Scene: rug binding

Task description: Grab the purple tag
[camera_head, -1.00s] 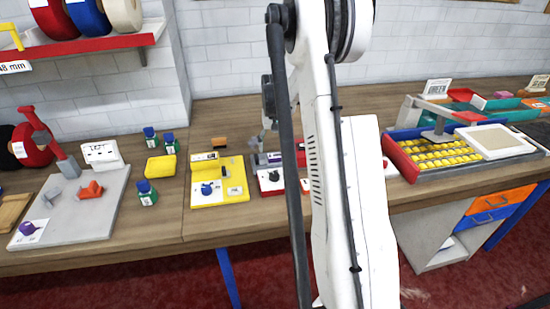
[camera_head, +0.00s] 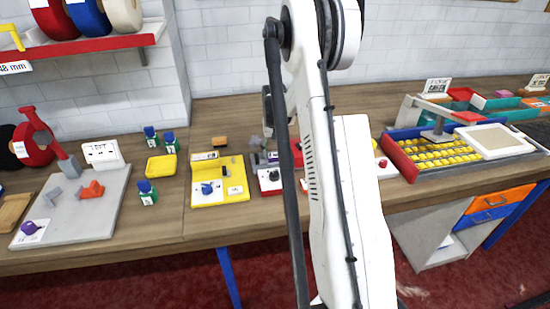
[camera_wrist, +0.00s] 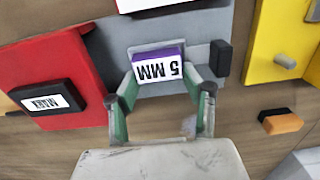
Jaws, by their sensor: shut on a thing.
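The purple tag (camera_wrist: 158,70) has a white face marked "5 MM", upside down in the wrist view. It is at the near edge of a grey block (camera_wrist: 187,52). My gripper (camera_wrist: 161,84) is shut on the tag, with one green-sided finger at each end of it. In the head view my arm hides most of the gripper and the tag.
A red station with a black "MARK" label (camera_wrist: 45,98) lies left of the tag in the wrist view. A yellow station (camera_wrist: 272,45) and an orange-and-black block (camera_wrist: 281,122) lie right. A black knob (camera_wrist: 221,58) stands close to the right finger.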

